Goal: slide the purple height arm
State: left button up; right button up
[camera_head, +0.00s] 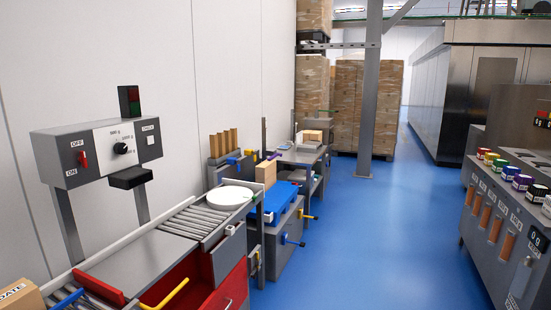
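A small purple piece (283,146) shows at the far workstation (300,155), beside a thin upright post. It is too small and far off to make out its shape or whether it is the height arm. Neither of my grippers is in this view.
A roller conveyor (190,222) with a white round disc (230,196) and a grey control box (105,147) stand at the left. A blue-topped machine (276,200) follows behind them. The blue floor (365,235) between is clear.

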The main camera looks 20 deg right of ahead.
aim_at(273, 153)
jog(key=z, duration=0.85)
jog(key=i, duration=1.55)
jog(key=z, duration=1.1)
jog(key=i, duration=3.9)
jog(key=u, duration=0.6)
jog(key=i, duration=0.85)
jog(key=u, duration=0.8)
